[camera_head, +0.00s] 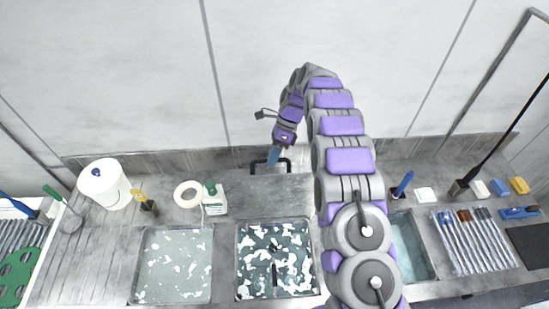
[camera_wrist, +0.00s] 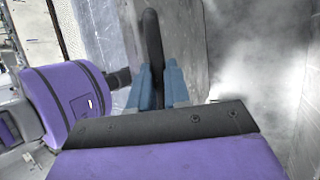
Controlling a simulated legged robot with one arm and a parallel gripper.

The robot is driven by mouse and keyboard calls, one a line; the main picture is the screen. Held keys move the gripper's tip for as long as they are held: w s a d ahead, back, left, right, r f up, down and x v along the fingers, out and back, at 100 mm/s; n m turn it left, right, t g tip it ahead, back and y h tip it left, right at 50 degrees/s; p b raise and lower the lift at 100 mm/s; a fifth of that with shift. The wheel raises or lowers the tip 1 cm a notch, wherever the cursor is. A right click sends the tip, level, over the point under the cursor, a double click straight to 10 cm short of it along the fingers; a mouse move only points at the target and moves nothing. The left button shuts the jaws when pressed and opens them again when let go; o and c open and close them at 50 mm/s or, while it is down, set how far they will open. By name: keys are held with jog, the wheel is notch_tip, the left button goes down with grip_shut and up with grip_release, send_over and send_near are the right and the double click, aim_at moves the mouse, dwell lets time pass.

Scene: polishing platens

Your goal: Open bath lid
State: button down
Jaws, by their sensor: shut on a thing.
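My gripper (camera_head: 274,155) reaches down from my curled arm behind the middle basin. Its blue fingers (camera_wrist: 158,86) are shut on a black bar handle (camera_wrist: 152,40), one finger on each side of the bar. The handle also shows in the head view (camera_head: 285,161), at the far edge of a flat grey panel (camera_head: 262,196), which looks like the bath lid. The panel's near edge lies by the middle basin (camera_head: 239,262), whose dark and white speckled inside is uncovered. I cannot tell how far the panel is tilted.
A pale basin (camera_head: 136,265) sits to the left, and a teal basin (camera_head: 412,245) is partly hidden by my arm. A white roll (camera_head: 104,184), a tape ring (camera_head: 187,194) and a white bottle (camera_head: 214,199) stand left. Several brushes (camera_head: 474,240) lie right. A wall rises behind.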

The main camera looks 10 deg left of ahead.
jog(key=shift+s+d+f, duration=0.1)
jog(key=shift+s+f, duration=0.05)
jog(key=shift+f, duration=0.25)
jog(key=c, duration=1.5)
grip_release()
jog(key=shift+c, duration=0.2)
jog(key=o, duration=0.4)
jog(key=shift+w+a+f, duration=0.1)
jog(key=shift+w+a, duration=0.15)
jog(key=shift+w, duration=0.15)
jog(key=shift+o, duration=0.2)
jog(key=shift+s+a, duration=0.1)
jog(key=shift+a, duration=0.05)
jog(key=shift+r, duration=0.25)
